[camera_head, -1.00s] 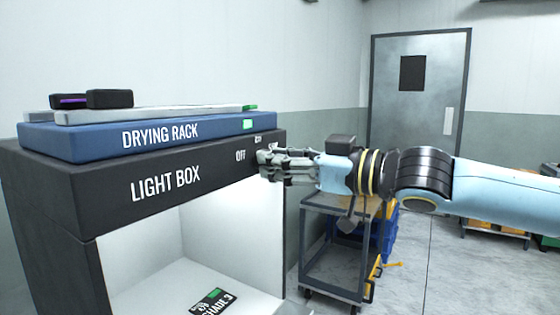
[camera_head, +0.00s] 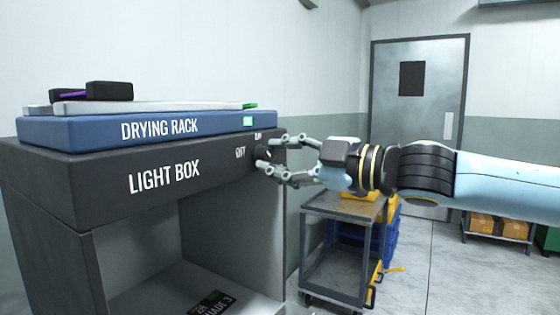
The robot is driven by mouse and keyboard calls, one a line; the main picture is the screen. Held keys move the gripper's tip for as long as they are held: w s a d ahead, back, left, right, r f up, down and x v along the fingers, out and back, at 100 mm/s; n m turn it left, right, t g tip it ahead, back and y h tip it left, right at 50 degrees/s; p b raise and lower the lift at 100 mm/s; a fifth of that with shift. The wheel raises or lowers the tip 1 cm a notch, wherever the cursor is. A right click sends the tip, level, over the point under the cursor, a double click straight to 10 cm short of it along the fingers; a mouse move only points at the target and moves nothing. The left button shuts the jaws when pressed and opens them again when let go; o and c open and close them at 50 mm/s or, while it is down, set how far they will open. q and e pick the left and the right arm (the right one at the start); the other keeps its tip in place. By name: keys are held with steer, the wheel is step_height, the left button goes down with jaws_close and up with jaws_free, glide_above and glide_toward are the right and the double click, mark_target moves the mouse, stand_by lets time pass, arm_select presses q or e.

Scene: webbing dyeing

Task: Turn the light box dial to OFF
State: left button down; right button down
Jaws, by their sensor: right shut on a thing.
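The black light box (camera_head: 100,190) stands at the left, with white lettering on its front. Its inside is grey and unlit. The small dark dial (camera_head: 265,153) is at the right end of the front panel, partly hidden by my fingers. The OFF mark is just left of it, and a second small mark, hard to read, is above it. My right gripper (camera_head: 264,155) comes in from the right and is shut on the dial, one finger above and one below. Which way the dial points is too small to tell. My left gripper is out of view.
The blue drying rack (camera_head: 70,134) lies on top of the light box, with a pale board and dark blocks on it. A dark label card (camera_head: 213,303) lies inside the box. A grey cart (camera_head: 333,212) stands below my right arm. A metal door (camera_head: 418,100) is behind.

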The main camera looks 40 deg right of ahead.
steer(key=shift+f+n, duration=0.1)
steer(key=shift+n, duration=0.3)
steer(key=c, duration=1)
jaws_free()
